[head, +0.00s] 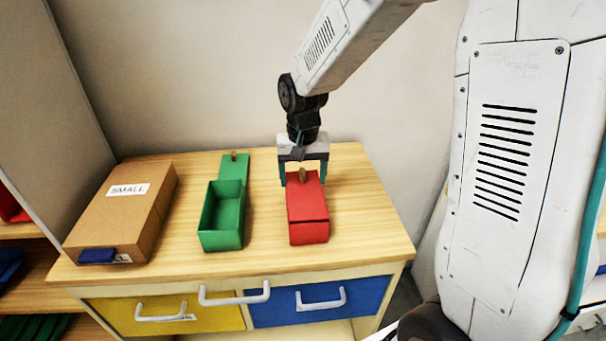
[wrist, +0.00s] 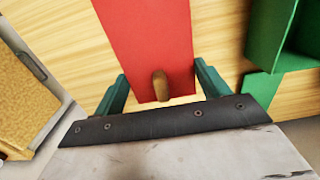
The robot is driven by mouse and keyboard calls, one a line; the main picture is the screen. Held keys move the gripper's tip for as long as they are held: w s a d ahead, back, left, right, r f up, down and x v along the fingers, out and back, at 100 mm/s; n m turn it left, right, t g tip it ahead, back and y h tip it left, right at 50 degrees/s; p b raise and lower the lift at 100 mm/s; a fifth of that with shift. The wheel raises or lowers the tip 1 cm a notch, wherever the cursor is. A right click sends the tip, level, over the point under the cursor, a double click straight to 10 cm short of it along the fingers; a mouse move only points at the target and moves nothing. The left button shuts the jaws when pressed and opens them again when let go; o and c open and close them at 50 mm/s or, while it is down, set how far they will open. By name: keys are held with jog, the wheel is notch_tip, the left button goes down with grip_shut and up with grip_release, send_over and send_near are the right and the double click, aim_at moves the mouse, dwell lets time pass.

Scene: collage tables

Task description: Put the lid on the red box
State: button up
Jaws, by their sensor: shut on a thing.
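The red box (head: 309,233) stands on the wooden table, right of the green box. The red lid (head: 304,203) lies flat over or against it, with a dark line near the front edge; I cannot tell whether it is fully seated. The lid's wooden knob (head: 303,175) is at its back end. My gripper (head: 306,177) is shut on the lid, one teal finger on each side near the knob. In the wrist view the lid (wrist: 145,40) runs away from my gripper (wrist: 160,90), with the knob (wrist: 160,85) between the fingers. The box's inside is hidden.
An open green box (head: 222,215) stands to the left, its green lid (head: 234,170) behind it. A cardboard box (head: 125,205) marked SMALL sits farther left. The table (head: 358,215) is bare right of the red box. A wall rises behind; drawers (head: 320,299) are below.

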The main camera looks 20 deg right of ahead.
jog(key=shift+s+f, duration=0.1)
jog(key=shift+f, duration=0.05)
jog(key=o, duration=1.1)
jog(key=shift+f, duration=0.1)
jog(key=shift+c, duration=0.2)
jog(key=shift+r, duration=3.6)
